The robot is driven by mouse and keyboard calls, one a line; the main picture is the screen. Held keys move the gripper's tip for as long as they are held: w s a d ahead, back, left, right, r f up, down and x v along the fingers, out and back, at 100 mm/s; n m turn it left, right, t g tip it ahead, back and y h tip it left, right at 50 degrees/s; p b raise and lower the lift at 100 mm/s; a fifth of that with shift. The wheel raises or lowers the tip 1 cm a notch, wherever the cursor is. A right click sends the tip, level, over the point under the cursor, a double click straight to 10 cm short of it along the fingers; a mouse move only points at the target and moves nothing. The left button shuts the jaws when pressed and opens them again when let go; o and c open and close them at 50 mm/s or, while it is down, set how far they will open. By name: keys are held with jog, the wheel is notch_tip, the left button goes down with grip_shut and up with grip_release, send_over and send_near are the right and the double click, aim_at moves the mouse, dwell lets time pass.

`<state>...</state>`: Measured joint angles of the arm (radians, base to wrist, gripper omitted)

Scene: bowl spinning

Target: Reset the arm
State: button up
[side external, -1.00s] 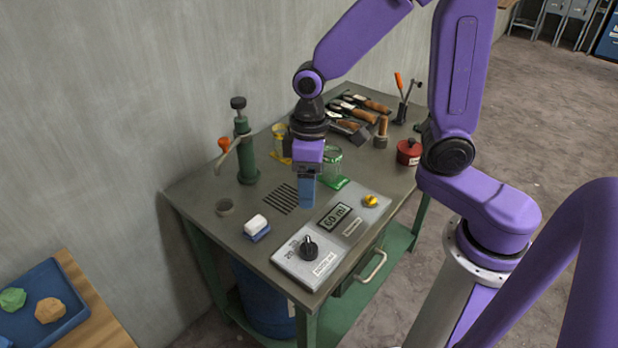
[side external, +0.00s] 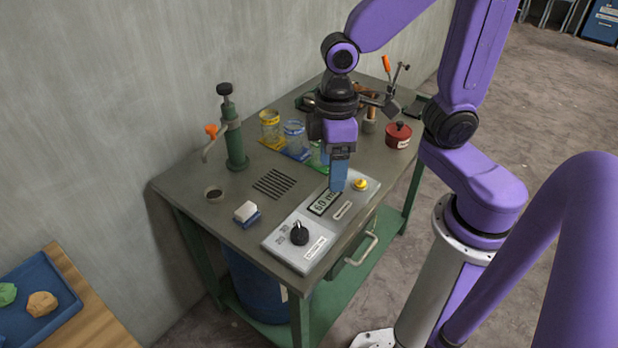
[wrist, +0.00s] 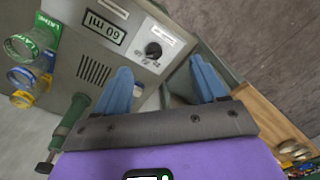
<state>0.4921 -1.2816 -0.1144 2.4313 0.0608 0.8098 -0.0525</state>
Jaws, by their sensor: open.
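My arm is purple with a dark wrist. My gripper (side external: 339,184) has blue fingers and hangs pointing down above the back right part of the grey control panel (side external: 277,251), near its yellow button (side external: 360,184). In the wrist view the two blue fingers of my gripper (wrist: 165,88) stand apart with nothing between them. The panel's display (wrist: 104,27) reads "60 ml" and its black knob (wrist: 153,50) shows beside it. From the side I cannot tell the exact height of the fingertips above the panel.
The workbench (side external: 195,189) holds a green hand press (side external: 235,145), coloured jars (side external: 270,126), a white and blue block (side external: 246,213), a small ring (side external: 214,194) and a red pot (side external: 398,135). Tools lie at the back. A blue tray (side external: 40,297) sits on a wooden table at lower left.

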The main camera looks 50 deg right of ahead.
jog(key=s+d+r+n, duration=0.2)
jog(key=s+d+n, duration=0.1)
jog(key=s, duration=0.6)
jog(key=shift+s+d, duration=0.4)
jog(key=shift+d, duration=0.1)
